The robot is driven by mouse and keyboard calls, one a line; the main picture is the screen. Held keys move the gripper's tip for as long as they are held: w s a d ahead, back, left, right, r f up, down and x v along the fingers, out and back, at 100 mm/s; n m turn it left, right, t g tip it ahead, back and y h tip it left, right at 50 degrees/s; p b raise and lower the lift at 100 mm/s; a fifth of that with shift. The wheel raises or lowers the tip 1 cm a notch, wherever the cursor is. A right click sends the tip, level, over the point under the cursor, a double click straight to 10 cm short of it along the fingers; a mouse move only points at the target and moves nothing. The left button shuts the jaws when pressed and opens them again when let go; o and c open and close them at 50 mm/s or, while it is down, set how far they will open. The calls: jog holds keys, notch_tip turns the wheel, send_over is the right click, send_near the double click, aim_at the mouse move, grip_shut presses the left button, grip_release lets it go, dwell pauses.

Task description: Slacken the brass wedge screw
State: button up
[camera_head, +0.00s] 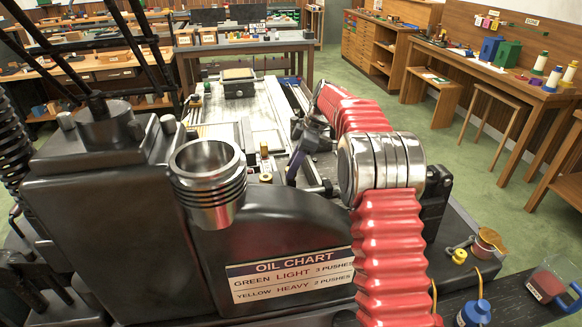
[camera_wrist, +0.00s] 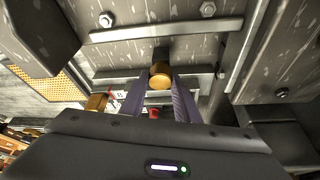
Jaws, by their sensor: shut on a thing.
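The brass screw (camera_wrist: 160,77) shows in the wrist view as a round brass head at the end of a dark block, between my two purple fingers. My gripper (camera_wrist: 158,88) is shut on this brass head, one finger on each side. In the head view my gripper (camera_head: 297,166) reaches down at the machine bed beyond the black housing. Its tips and the held screw are hard to make out there, partly hidden by the housing and my red-sleeved arm.
A second brass piece (camera_wrist: 97,102) and a small red part (camera_wrist: 154,113) lie close to my fingers. Metal bars and bolted plates surround the spot. The black housing (camera_head: 110,190) with its metal cup (camera_head: 207,170) stands close on the left. A jug (camera_head: 548,284) stands at lower right.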

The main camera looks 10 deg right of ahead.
jog(key=o, duration=1.1)
jog(key=shift+c, duration=0.2)
jog(key=v, duration=1.3)
jog(key=shift+d+r, duration=0.15)
jog(key=shift+r, duration=0.1)
